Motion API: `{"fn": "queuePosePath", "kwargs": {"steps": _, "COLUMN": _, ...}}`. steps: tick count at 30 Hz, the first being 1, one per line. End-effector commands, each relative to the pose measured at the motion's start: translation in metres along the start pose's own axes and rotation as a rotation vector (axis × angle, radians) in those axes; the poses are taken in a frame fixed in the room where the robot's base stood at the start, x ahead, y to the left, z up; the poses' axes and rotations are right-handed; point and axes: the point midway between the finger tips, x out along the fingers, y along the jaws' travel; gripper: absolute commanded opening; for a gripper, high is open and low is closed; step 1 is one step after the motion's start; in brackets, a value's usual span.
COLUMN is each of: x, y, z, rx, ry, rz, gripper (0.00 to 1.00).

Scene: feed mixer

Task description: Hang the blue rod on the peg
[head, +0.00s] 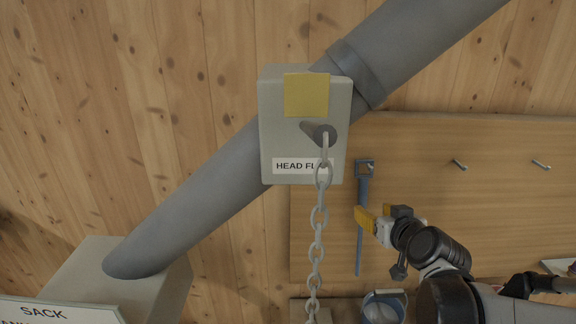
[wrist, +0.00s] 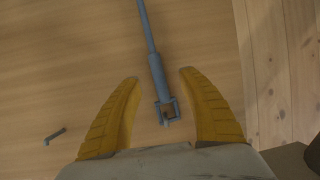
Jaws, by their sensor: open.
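The blue rod (head: 360,232) stands upright against the wooden board, its square ring (head: 365,168) at the top. The ring is level with two bare pegs to its right and seems to sit around a peg of its own; the small picture does not show this clearly. In the wrist view the rod (wrist: 156,68) runs between my open yellow fingers (wrist: 160,77), with a gap on both sides. There the ring (wrist: 167,112) is closer to the palm, and a dark bar shows in it.
Bare pegs (head: 459,165) (head: 541,165) stick out of the board (head: 420,140); one peg (wrist: 54,136) shows in the wrist view. A grey box (head: 268,130) with a chain (head: 316,250) hangs left of the rod. A round container (head: 384,308) stands below.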

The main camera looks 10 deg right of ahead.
Motion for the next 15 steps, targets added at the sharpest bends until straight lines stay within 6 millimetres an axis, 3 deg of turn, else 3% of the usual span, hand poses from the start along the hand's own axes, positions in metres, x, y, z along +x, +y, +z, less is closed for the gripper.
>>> {"fn": "queuePosePath", "kwargs": {"steps": 15, "x": 0.082, "y": 0.0, "z": 0.0, "rx": 0.0, "ry": 0.0, "rz": -0.001, "gripper": 0.48}}
